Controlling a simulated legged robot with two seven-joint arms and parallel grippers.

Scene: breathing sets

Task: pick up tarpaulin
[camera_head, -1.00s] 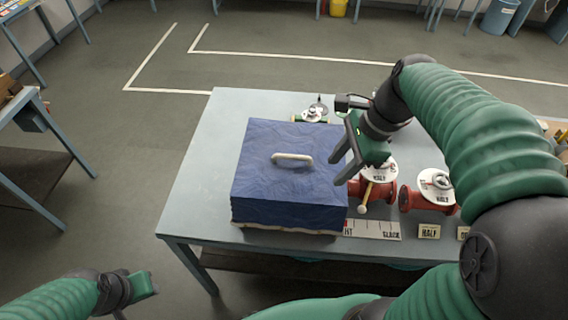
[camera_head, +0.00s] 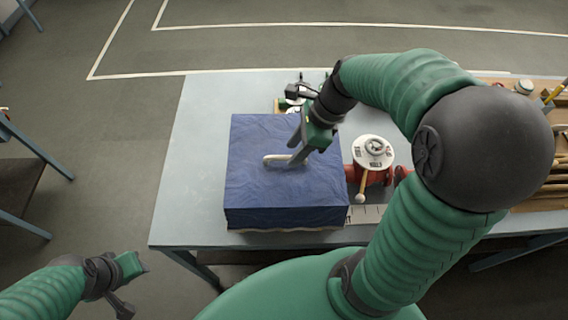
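The tarpaulin (camera_head: 270,195) is a dark blue box-shaped cover with a pale handle (camera_head: 275,158) on top. It sits on the grey-blue table (camera_head: 190,170). My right gripper (camera_head: 296,152) is over the top of the tarpaulin, at the right end of the handle. Its fingers look parted; I cannot tell whether they touch the handle. My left gripper (camera_head: 132,285) is at the lower left, off the table and away from the tarpaulin. Its fingers are partly seen, and their opening is unclear.
A red valve with a white round dial (camera_head: 373,152) stands right of the tarpaulin. A white marked strip (camera_head: 366,213) lies at the table's front. A wooden tray (camera_head: 535,185) with rods is at the far right. The table's left side is bare.

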